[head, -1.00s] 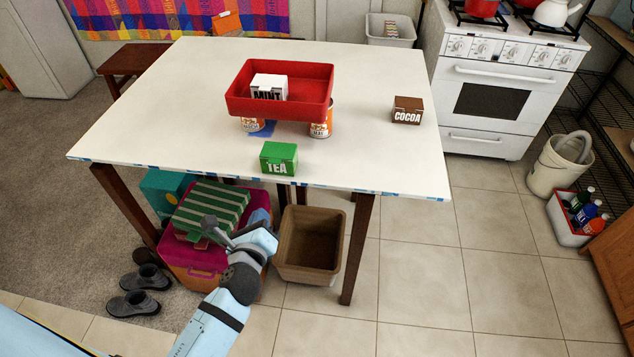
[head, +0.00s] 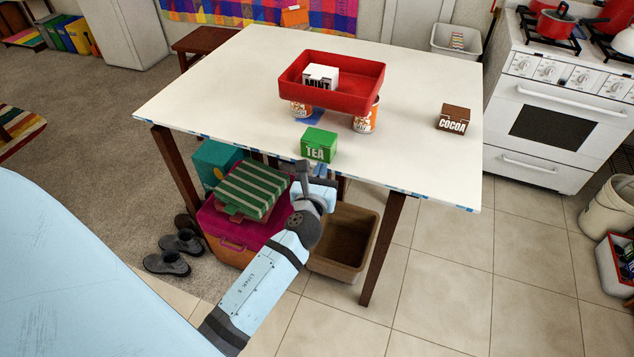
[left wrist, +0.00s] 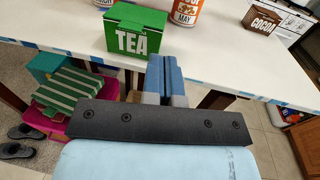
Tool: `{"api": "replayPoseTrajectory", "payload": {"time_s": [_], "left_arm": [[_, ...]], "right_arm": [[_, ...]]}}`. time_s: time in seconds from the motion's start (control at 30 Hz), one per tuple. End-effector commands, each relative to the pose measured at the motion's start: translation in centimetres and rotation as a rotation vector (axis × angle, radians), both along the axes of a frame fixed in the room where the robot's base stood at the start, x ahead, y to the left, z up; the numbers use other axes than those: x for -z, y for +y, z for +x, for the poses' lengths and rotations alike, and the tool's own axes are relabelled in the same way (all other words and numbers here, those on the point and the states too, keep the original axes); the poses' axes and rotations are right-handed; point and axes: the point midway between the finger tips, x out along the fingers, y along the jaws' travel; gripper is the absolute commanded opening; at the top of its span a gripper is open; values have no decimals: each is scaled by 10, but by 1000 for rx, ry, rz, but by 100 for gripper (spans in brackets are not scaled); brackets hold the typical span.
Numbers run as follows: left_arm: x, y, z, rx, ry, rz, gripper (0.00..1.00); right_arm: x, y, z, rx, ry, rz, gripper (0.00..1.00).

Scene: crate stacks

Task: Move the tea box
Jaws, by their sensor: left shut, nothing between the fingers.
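The green tea box (head: 319,145) stands near the front edge of the white table (head: 230,85). It also shows in the left wrist view (left wrist: 137,31), just beyond my fingers and a little to their left. My left gripper (head: 316,169) is at the table's front edge, just in front of the tea box. Its blue fingers, seen in the left wrist view (left wrist: 161,78), are shut together with nothing between them. My right gripper is not in view.
A red tray (head: 352,94) rests on cans (head: 366,116) behind the tea box and holds a white mint box (head: 320,77). A brown cocoa box (head: 453,119) stands to the right. Under the table are a striped box (head: 252,190) and a brown bin (head: 346,243).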

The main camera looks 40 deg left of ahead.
Motion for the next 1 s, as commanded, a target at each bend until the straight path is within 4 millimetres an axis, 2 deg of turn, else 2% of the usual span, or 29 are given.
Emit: {"api": "replayPoseTrajectory", "payload": {"time_s": [0.1,0.3,0.5,0.87,1.0], "left_arm": [[-2,9,24,0,-1,0,0],[-1,20,50,0,-2,-1,0],[0,23,60,1,-1,-2,0],[0,24,62,1,0,-1,0],[-2,33,83,2,-2,3,0]], "right_arm": [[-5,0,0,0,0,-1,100],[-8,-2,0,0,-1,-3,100],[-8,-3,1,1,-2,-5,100],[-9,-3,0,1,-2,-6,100],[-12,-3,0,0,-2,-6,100]]}}
